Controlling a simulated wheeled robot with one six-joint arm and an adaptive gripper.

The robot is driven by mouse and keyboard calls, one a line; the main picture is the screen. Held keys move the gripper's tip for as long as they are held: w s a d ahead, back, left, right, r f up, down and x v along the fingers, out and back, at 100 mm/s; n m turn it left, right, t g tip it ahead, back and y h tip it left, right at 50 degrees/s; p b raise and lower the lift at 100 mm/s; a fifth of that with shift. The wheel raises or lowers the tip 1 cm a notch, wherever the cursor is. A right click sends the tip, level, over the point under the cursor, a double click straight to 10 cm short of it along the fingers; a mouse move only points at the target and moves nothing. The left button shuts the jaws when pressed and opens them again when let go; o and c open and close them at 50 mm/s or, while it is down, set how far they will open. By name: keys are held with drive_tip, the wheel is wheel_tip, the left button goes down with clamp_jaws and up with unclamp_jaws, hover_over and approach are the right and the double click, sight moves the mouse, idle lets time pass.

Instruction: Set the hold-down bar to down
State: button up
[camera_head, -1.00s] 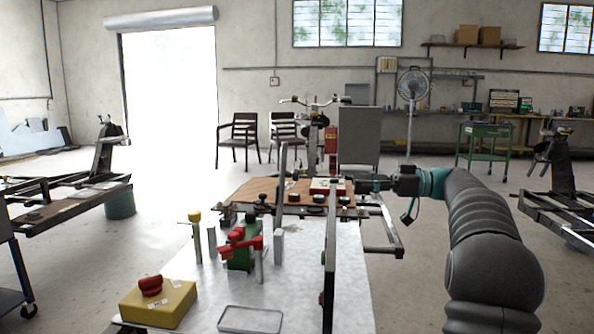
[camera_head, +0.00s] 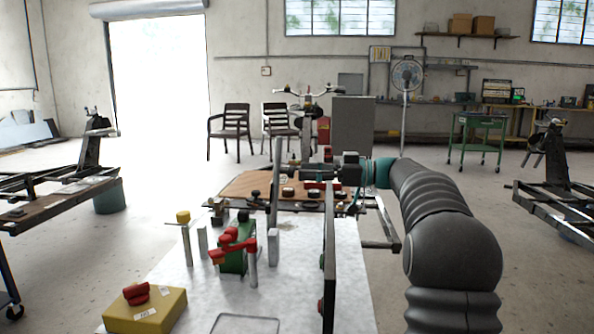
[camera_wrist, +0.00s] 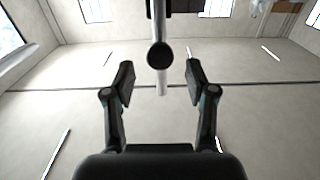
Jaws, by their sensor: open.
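A tall grey bar (camera_head: 276,195), which looks like the hold-down bar, stands nearly upright at the far end of the white bench. My gripper (camera_head: 291,166) reaches in from the right at the upper part of this bar. In the wrist view my gripper (camera_wrist: 158,82) is open. The grey bar (camera_wrist: 162,80) shows there with its free end between the two fingers, with clear space on both sides. A round black pad or knob (camera_wrist: 159,55) is on the bar. The head view does not show the gap between fingers and bar clearly.
A green clamp with red handles (camera_head: 233,252), a yellow-topped post (camera_head: 184,230) and a yellow box with a red button (camera_head: 145,309) stand on the white bench (camera_head: 290,300). A dark upright panel (camera_head: 330,255) stands along its right side. A brown board (camera_head: 250,186) lies beyond.

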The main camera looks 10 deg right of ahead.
drive_tip(key=x, duration=0.3)
clamp_jaws()
idle(0.3)
